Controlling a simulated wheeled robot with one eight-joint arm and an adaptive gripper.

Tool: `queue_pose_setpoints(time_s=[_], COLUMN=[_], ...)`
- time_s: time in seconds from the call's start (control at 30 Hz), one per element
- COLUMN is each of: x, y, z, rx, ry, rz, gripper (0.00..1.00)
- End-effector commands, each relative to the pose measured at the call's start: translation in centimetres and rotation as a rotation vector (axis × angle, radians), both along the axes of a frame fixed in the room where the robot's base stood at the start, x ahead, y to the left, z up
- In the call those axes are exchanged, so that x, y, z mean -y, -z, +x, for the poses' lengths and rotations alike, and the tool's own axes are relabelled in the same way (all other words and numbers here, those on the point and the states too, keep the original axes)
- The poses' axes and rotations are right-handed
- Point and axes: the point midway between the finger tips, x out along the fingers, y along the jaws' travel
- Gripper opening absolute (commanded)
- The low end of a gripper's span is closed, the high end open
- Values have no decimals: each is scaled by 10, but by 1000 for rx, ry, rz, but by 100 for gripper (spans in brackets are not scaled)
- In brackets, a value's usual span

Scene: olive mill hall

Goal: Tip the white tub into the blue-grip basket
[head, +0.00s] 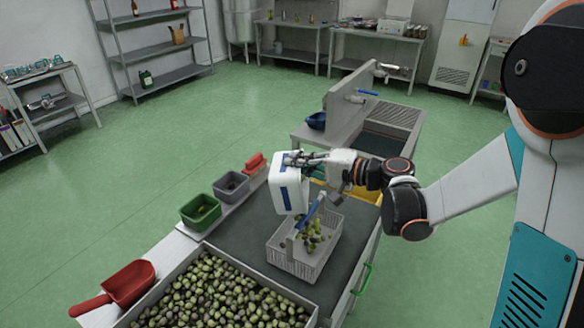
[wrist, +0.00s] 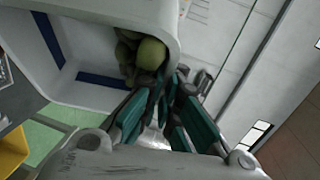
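The white tub (head: 287,188) with a blue stripe is held up tilted on its side above the far left part of the basket. My gripper (head: 302,160) is shut on its rim. The blue-grip basket (head: 290,262) is pale and slotted, stands on the dark worktop, and has a blue grip on its raised handle. Olives are in the basket, and some appear in the air below the tub. In the wrist view the tub (wrist: 75,95) shows its inside with a few olives (wrist: 145,55) near the rim, beside my gripper's teal fingers (wrist: 165,112).
A large crate of olives (head: 168,290) stands in front of the basket. A red scoop (head: 128,284), a green bin (head: 201,212), a grey bin (head: 231,186) and a red item (head: 256,163) line the left side. A sink (head: 375,143) lies behind. Some worktop (head: 240,228) left of the basket is bare.

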Motion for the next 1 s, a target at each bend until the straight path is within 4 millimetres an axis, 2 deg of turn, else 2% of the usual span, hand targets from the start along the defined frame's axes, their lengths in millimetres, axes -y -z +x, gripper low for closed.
queue_pose_setpoints(time_s=[0.27, 1.0], x=[12, 45], y=[7, 11], z=[-1, -6], rx=[12, 44], ry=[1, 1], rz=[87, 323], gripper=[0, 0])
